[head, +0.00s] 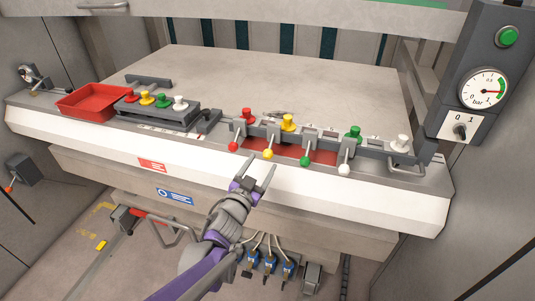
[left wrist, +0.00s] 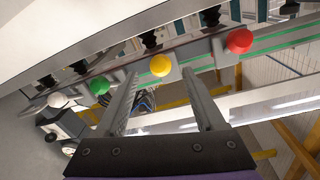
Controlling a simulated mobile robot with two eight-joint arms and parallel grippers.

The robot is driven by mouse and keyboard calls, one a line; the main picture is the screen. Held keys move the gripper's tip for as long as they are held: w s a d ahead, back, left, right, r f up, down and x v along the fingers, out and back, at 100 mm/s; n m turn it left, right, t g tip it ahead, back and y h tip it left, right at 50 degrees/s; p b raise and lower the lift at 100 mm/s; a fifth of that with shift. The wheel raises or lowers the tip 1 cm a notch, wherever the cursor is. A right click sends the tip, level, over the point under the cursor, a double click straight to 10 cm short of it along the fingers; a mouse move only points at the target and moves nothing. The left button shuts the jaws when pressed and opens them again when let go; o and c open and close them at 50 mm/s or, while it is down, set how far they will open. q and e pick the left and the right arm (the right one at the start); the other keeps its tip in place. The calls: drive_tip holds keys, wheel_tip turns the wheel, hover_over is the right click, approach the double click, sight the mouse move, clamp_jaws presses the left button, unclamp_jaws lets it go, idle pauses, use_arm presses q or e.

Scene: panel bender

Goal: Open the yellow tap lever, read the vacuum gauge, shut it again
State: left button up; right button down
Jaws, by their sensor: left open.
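The yellow tap lever (head: 268,154) is a ball-ended lever at the machine's front edge, between the red lever (head: 233,147) and the green lever (head: 305,161). All point forward alike. My left gripper (head: 261,165) is open and empty just in front of the yellow ball. In the left wrist view the yellow ball (left wrist: 160,65) appears between my open fingertips (left wrist: 159,84); I cannot tell whether it is within the jaws. The round gauge (head: 484,88) is on the dark panel at the right, with a green band; its needle points right, too small to read exactly. My right gripper is not in view.
A white lever (head: 344,169) is right of the green one. Red (head: 248,116), yellow (head: 288,122), green (head: 354,133) and white (head: 402,142) knobbed pieces stand behind the levers. A red tray (head: 92,100) is at left. A switch (head: 460,130) sits below the gauge.

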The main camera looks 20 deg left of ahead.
sight(266, 158)
use_arm(q)
drive_tip(key=w, duration=0.5)
drive_tip(key=shift+w+d, duration=0.3)
drive_tip(key=shift+w, duration=0.05)
clamp_jaws()
idle(1.1)
